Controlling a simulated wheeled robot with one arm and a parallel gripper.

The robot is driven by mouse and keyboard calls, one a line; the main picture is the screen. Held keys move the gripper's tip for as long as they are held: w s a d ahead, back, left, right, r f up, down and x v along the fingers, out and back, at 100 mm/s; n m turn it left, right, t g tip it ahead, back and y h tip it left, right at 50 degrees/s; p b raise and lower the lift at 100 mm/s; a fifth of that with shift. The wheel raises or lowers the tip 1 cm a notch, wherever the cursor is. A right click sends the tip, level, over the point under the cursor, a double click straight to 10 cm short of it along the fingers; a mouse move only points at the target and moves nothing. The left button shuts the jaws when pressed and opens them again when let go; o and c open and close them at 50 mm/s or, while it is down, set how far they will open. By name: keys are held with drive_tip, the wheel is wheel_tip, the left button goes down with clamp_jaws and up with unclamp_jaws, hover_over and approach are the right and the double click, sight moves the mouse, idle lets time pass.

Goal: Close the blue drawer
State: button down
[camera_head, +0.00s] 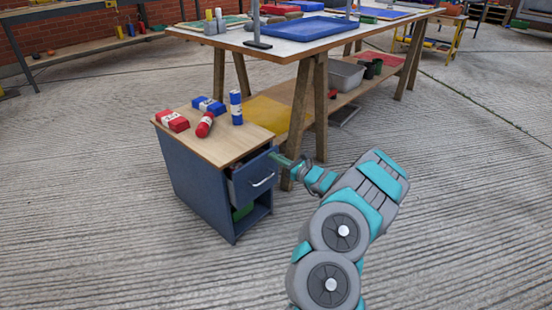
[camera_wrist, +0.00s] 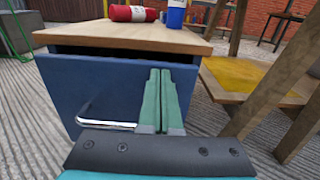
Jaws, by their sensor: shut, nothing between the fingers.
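The blue drawer (camera_head: 252,182) sits near the top of a small blue cabinet (camera_head: 195,184) with a wooden top. It stands partly open, with a dark gap above its front. In the wrist view the drawer front (camera_wrist: 95,85) fills the left and middle, with a silver handle (camera_wrist: 105,123) low on it. My gripper (camera_head: 280,160) is at the upper right of the drawer front. In the wrist view its green fingers (camera_wrist: 159,85) are shut and empty, in front of the drawer's right part. I cannot tell whether they touch it.
Red and blue containers, including a red bottle (camera_head: 205,124) and a blue bottle (camera_head: 236,108), are on the cabinet top. A wooden-legged workbench (camera_head: 285,48) stands close behind and right of the cabinet. The concrete floor (camera_head: 120,230) in front is clear.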

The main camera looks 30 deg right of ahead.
sight(268, 151)
drive_tip(key=b+x, duration=0.2)
drive_tip(key=x, duration=0.3)
drive_tip(key=shift+f+b, duration=0.15)
drive_tip(key=shift+b, duration=0.25)
drive_tip(key=shift+r, duration=0.3)
drive_tip(key=shift+w, duration=0.1)
drive_tip(key=shift+r, duration=0.1)
drive_tip(key=shift+s+d, duration=0.15)
drive_tip(key=shift+s, duration=0.35)
drive_tip(key=v, duration=1.3)
drive_tip(key=shift+s+f+p, duration=0.2)
drive_tip(key=shift+f+p, duration=0.05)
drive_tip(key=shift+p, duration=0.2)
